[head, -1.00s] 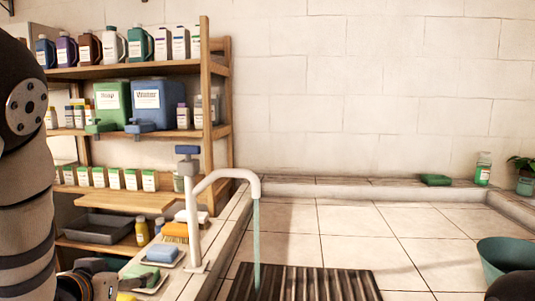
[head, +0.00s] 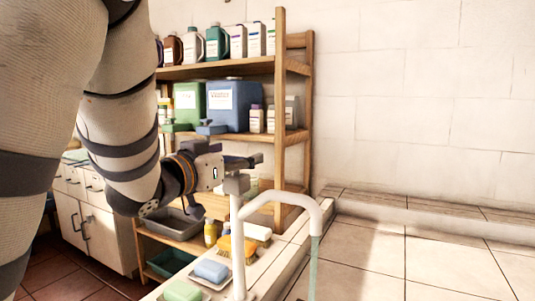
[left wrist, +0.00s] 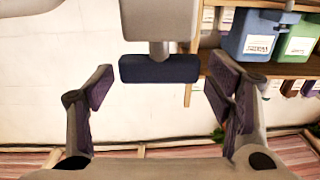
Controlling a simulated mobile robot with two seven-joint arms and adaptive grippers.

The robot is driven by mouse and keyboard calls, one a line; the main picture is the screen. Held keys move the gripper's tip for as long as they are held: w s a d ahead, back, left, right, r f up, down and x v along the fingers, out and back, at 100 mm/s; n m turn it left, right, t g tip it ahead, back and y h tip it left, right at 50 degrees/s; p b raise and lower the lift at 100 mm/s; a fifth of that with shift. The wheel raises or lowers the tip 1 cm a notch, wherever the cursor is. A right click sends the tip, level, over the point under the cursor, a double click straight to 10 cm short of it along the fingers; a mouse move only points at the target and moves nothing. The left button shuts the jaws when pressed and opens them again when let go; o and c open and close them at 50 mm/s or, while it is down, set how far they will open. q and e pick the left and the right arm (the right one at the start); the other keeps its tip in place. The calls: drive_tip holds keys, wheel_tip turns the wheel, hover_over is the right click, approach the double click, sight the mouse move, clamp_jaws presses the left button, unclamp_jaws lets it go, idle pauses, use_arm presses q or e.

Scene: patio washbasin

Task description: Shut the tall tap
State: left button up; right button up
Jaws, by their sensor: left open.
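The tall tap (head: 238,235) is a white upright pipe with a hooked spout (head: 285,196). A pale stream of water (head: 313,265) falls from the spout. My left gripper (head: 238,162) is at the top of the tap, coming in from the left, and partly hides the handle in the head view. In the left wrist view its two fingers (left wrist: 160,95) are spread wide, with the handle just beyond the gap and apart from both. My right gripper does not show.
A wooden shelf (head: 294,110) with bottles and large green and blue jugs (head: 235,104) stands behind the tap. Soap dishes (head: 209,275) and a brush (head: 250,250) sit left of the tap's base. The tiled surface at right is clear.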

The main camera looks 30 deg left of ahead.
use_arm(q)
drive_tip(key=shift+w+f, duration=0.15)
drive_tip(key=shift+w, duration=0.35)
drive_tip(key=shift+s, duration=0.3)
drive_tip(key=c, duration=1.2)
drive_tip(key=shift+o, duration=0.2)
